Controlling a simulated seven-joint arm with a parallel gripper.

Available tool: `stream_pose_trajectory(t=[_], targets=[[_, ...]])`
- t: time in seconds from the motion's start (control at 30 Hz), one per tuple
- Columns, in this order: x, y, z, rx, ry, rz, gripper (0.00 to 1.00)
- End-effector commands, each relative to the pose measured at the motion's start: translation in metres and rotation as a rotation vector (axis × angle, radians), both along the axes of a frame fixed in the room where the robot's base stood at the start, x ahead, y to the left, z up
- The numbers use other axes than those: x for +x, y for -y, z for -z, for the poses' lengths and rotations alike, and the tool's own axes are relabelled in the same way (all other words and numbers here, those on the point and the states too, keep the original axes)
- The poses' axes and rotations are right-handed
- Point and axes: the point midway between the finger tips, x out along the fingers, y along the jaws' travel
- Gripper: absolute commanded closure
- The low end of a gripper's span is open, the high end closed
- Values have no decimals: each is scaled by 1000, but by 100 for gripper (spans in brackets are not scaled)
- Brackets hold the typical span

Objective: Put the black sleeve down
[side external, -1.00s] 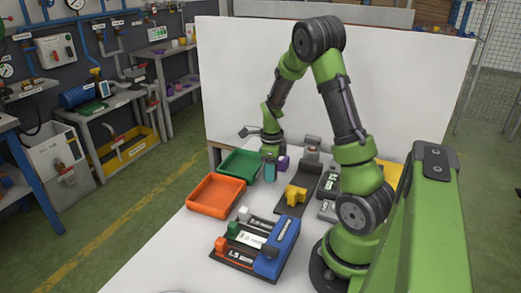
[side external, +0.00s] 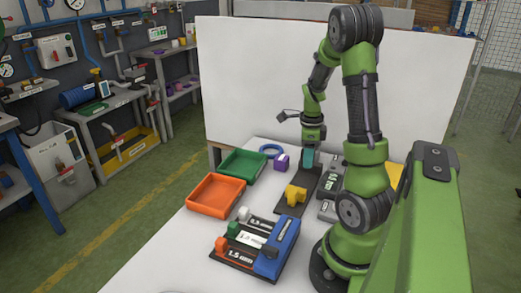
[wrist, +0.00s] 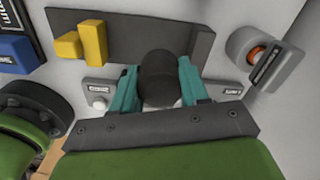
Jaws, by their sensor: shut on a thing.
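My gripper (wrist: 158,84) has teal fingers, shut on the black sleeve (wrist: 158,70), a short dark cylinder seen from its end in the wrist view. The sleeve is between the fingers, over the near edge of a dark grey rail (wrist: 128,30). I cannot tell whether it touches the rail. In the side external view my gripper (side external: 309,158) is over the far part of the rail (side external: 290,209), and the sleeve cannot be made out there. A yellow stepped block (side external: 296,195) sits on the rail; in the wrist view it shows to the left (wrist: 94,42).
An orange tray (side external: 191,207) and a green tray (side external: 224,172) stand at the left. A purple block (side external: 281,162) and a blue ring (side external: 270,149) lie left of my gripper. A blue-sided rack (side external: 284,243) is in front. Grey labelled fixtures (side external: 328,210) stand right of the rail.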

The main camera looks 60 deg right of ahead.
Motion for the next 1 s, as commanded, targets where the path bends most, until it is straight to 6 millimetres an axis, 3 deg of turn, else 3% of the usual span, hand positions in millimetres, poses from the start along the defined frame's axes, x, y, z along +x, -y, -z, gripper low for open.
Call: stream_pose_trajectory(t=[0.4, 0.83, 0.87, 0.93, 1.0], targets=[[0, 0, 54, 3, -2, 3, 98], [0, 0, 62, -1, 1, 2, 98], [0, 0, 62, 0, 0, 2, 54], [0, 0, 62, -1, 1, 2, 45], [0, 0, 62, 0, 1, 2, 45]])
